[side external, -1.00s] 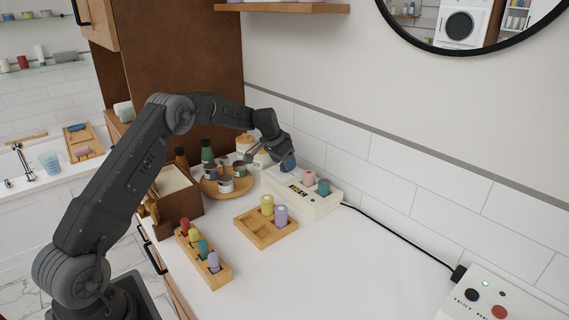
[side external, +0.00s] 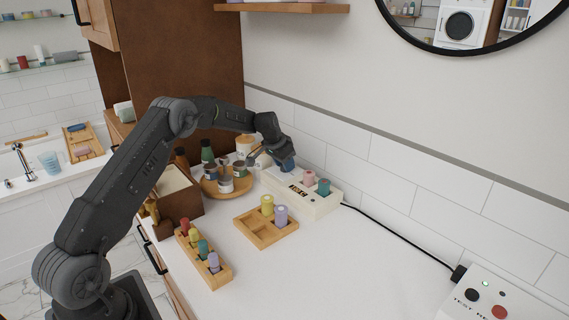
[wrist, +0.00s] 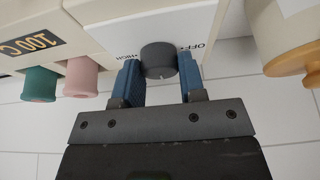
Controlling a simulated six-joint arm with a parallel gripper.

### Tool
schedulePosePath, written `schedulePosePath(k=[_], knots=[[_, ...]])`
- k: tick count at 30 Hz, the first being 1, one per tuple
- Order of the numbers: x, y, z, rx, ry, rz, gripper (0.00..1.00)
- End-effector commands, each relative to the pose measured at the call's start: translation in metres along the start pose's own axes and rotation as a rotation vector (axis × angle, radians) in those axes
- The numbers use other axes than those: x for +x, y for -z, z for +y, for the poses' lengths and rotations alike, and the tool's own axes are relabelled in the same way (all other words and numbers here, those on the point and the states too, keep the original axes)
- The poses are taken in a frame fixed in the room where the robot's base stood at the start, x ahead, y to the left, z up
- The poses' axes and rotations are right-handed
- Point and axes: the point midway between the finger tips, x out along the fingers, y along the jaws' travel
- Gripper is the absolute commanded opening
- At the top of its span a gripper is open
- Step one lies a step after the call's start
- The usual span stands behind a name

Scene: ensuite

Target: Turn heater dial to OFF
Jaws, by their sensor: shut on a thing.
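The white heater (side external: 318,207) stands on the counter against the tiled wall. In the wrist view its round dark grey dial (wrist: 159,58) sits on a pale panel (wrist: 125,34), with the word HIGH on the left and OFF on the right. The lettering is upside down. My gripper (wrist: 159,80) is shut on the dial, with one blue finger on each side. It also shows in the side view (side external: 285,164), where it hides the dial. I cannot clearly tell where the dial's pointer is. A display (wrist: 34,42) beside the panel reads 100 C.
Pink (side external: 308,179) and teal (side external: 323,187) cylinders stand in the heater. A round wooden tray (side external: 210,187) with tins is to its left. Two wooden racks (side external: 253,226) (side external: 215,276) hold coloured cylinders in front.

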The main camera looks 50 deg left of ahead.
Motion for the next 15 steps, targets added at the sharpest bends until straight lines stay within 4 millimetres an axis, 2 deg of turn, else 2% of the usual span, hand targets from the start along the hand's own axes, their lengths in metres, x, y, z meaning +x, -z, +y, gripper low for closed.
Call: schedulePosePath(k=[8,15], knots=[[-0.0003,0.0002,0.0011,-0.031,0.013,-0.001,0.14],[-0.0003,0.0008,0.0015,-0.155,0.064,0.000,0.14]])
